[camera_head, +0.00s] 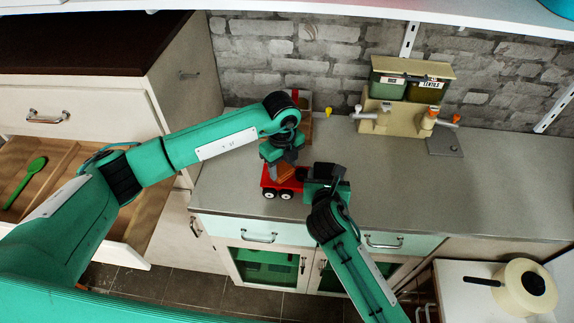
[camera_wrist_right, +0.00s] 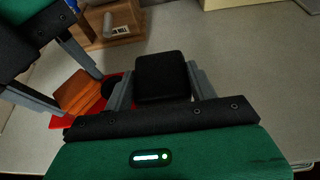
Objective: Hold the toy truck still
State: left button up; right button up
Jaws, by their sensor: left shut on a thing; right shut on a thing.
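The red toy truck (camera_head: 269,187) stands on the grey counter near its front edge, white-hubbed wheels facing the front. My right gripper (camera_head: 307,175) is shut on the truck's black end part, which shows between its fingers in the right wrist view (camera_wrist_right: 161,77). My left gripper (camera_head: 285,166) comes down over the truck's red bed and is shut on an orange-brown wooden block (camera_head: 286,174). The block also shows in the right wrist view (camera_wrist_right: 82,95), at the red bed. Whether the block touches the bed floor is hidden.
A wooden holder (camera_head: 306,112) stands behind the truck by the wall. A beige dispenser (camera_head: 405,100) stands at the back, with a grey plate (camera_head: 444,146) beside it. The counter's right side is clear. An open drawer with a green spoon (camera_head: 36,168) is at left.

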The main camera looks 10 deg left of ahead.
aim_at(266, 173)
pick_arm(q)
jog(key=shift+a+f, duration=0.15)
jog(key=shift+a, duration=2.4)
jog(key=shift+d, duration=0.1)
jog(key=shift+r, duration=3.05)
notch_tip(266, 173, up, 3)
